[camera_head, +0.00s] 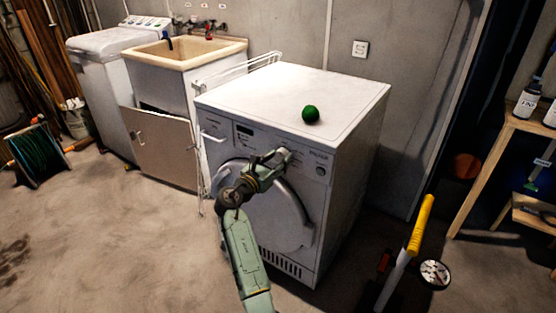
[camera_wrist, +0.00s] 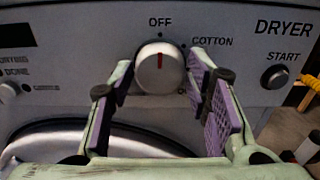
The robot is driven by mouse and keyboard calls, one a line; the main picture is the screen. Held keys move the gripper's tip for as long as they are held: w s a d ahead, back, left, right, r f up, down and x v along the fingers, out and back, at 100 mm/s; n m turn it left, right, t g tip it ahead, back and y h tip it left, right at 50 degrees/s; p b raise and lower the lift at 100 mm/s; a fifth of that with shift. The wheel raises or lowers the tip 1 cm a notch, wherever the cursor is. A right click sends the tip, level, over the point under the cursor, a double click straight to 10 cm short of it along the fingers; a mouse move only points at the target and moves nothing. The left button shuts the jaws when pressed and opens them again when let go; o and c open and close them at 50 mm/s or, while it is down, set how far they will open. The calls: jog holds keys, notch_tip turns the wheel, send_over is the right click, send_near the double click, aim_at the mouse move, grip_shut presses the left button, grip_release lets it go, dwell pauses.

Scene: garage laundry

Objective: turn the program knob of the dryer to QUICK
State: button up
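The white dryer (camera_head: 340,115) stands in the middle of the head view, with my arm reaching to its front panel. The round silver program knob (camera_wrist: 160,68) is in the wrist view, its red mark pointing up at OFF. COTTON is printed to its upper right; I cannot see the word QUICK. My gripper (camera_wrist: 160,82) is open, with one finger on each side of the knob and a visible gap on both sides. It also shows at the panel in the head view (camera_head: 279,158), where it largely hides the knob.
The START button (camera_wrist: 275,77) is right of the gripper. A green ball (camera_head: 310,114) lies on the dryer top. A yellow-handled tool (camera_head: 421,225) stands at the right. A sink (camera_head: 183,56) is left of the dryer. Open floor lies at the front left.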

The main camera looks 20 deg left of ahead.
jog(key=c, duration=0.7)
